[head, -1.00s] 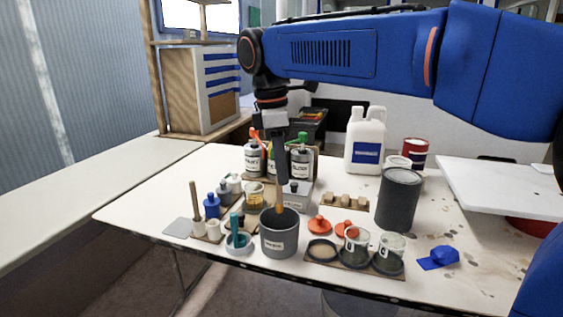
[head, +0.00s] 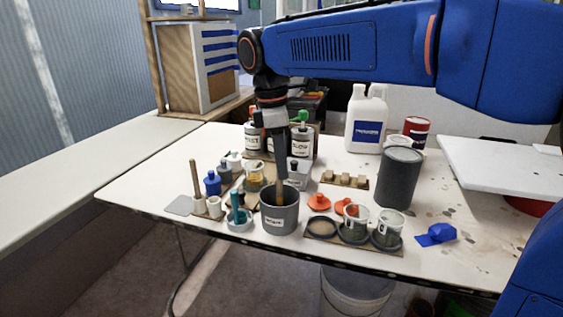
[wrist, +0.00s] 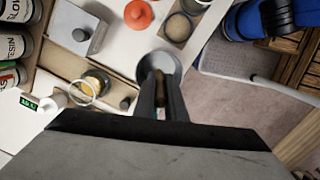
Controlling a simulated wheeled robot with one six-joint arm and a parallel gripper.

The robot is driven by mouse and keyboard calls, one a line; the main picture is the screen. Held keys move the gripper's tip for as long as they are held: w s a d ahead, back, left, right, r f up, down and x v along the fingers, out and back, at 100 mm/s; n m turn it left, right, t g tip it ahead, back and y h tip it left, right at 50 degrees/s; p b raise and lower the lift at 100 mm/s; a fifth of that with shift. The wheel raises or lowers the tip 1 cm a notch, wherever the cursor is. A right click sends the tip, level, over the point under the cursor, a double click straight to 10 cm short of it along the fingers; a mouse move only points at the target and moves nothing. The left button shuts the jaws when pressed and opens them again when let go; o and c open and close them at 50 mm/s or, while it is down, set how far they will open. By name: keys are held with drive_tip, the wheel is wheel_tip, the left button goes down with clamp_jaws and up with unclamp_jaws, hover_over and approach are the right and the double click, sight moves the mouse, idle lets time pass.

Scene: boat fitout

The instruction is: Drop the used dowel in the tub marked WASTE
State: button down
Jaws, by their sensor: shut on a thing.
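The grey tub (head: 280,219) with a white label stands near the front edge of the table; its lettering is too small to read surely. My gripper (head: 281,192) points down over the tub's mouth. It is shut on the wooden dowel (head: 280,197), whose visible part hangs below the fingers at the tub's opening. In the wrist view the dowel (wrist: 160,92) lies between the fingers, with the grey tub (wrist: 146,66) behind it. The dowel's lower end is hidden, so I cannot tell its depth in the tub.
Left of the tub are a teal-handled tool in a round dish (head: 238,218), a blue bottle (head: 212,183) and another upright wooden stick (head: 196,181). Right are orange caps (head: 319,202), glass jars (head: 355,224) and a dark cylinder (head: 398,178). A white jug (head: 366,120) stands behind.

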drive_tip(key=c, duration=1.7)
unclamp_jaws()
drive_tip(key=r, duration=0.5)
drive_tip(key=a+r, duration=0.1)
drive_tip(key=r, duration=0.5)
drive_tip(key=a+r, duration=0.1)
drive_tip(key=r, duration=0.5)
drive_tip(key=shift+r, duration=0.15)
drive_tip(key=shift+s, duration=0.1)
